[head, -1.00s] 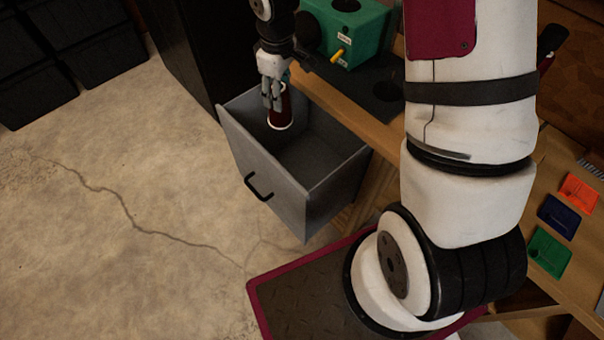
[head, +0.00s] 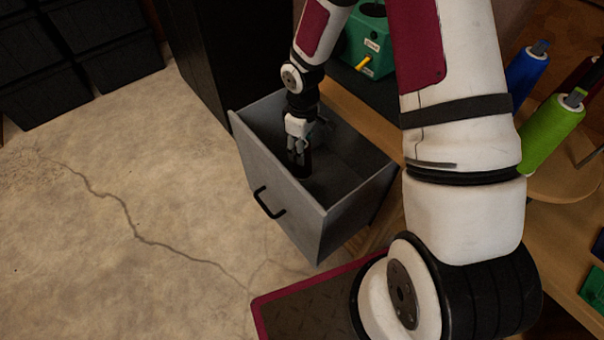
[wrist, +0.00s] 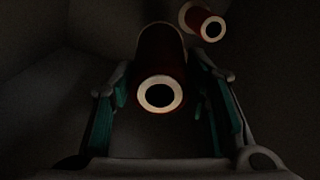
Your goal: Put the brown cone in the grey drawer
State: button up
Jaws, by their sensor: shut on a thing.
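The grey drawer (head: 300,215) is pulled open, its black handle (head: 268,203) facing the floor side. My gripper (head: 299,152) reaches down inside it, near the front panel. It is shut on the brown cone (head: 303,172), which looks dark in the drawer's shadow and is partly hidden by the fingers. In the wrist view the cone (wrist: 160,55) sits between the two fingers, its pale ringed end toward the camera. I cannot tell whether it touches the drawer floor.
A second reddish-brown cone with a pale end (wrist: 205,22) is inside the drawer in the wrist view. A green box (head: 368,45) stands on the bench beyond. Blue (head: 527,72) and green (head: 550,132) thread cones stand at right. Open floor lies left.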

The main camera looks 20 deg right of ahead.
notch_tip(320, 180, down, 12)
jog(key=b, duration=0.2)
jog(key=shift+r+b, duration=0.2)
jog(key=shift+b, duration=0.15)
jog(key=shift+c, duration=0.5)
jog(key=o, duration=0.9)
jog(key=shift+r, duration=0.1)
notch_tip(320, 180, up, 12)
jog(key=p, duration=0.3)
send_over(302, 172)
jog(key=w+d, duration=0.1)
jog(key=w, duration=0.2)
jog(key=shift+s, duration=0.25)
